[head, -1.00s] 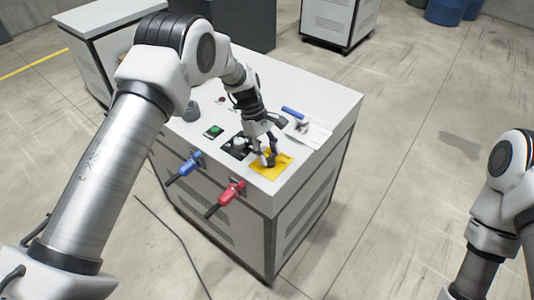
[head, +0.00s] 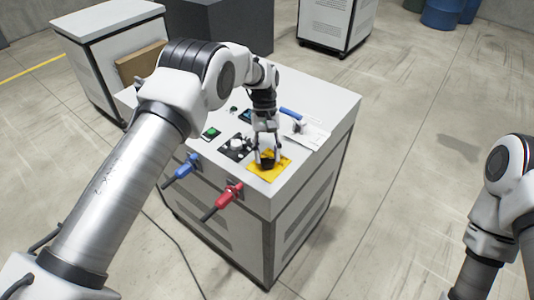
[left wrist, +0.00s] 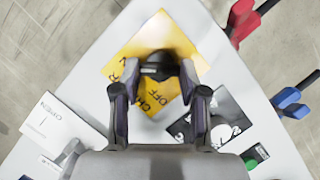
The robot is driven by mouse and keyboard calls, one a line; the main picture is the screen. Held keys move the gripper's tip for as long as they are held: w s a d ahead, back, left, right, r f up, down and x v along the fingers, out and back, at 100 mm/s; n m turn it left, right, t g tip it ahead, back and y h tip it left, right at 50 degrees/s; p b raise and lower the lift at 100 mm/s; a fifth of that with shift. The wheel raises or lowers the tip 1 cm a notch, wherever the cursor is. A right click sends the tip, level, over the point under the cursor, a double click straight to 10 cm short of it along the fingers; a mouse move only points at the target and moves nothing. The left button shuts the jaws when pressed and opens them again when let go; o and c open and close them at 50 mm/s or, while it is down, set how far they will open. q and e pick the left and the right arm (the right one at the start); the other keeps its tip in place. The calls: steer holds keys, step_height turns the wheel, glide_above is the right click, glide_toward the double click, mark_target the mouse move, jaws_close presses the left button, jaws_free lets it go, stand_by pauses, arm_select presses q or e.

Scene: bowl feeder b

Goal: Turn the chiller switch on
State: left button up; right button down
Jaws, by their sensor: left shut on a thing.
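The chiller switch is a black knob (left wrist: 158,66) on a yellow plate (head: 282,163) at the near corner of the white cabinet's top. The plate's lettering, partly covered, includes "OFF" in the left wrist view. My left gripper (head: 266,157) points down over the plate and is shut on the knob, with one finger on each side of it in the left wrist view. The fingers hide part of the knob, and I cannot tell which marking it points to. My right gripper is out of view; only part of that arm shows at the right edge.
Beside the plate are a black-plated dial (head: 236,146) and a green button (head: 210,133). A blue valve handle (head: 182,171) and a red one (head: 222,202) stick out from the cabinet front. A blue-handled part (head: 291,113) and a white card lie farther back.

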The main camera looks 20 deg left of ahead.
arm_select(q)
steer(key=shift+s+f, duration=0.1)
stand_by(0.3)
steer(key=o, duration=1.1)
steer(key=shift+o, duration=0.2)
steer(key=v, duration=1.2)
steer(key=shift+d, duration=0.1)
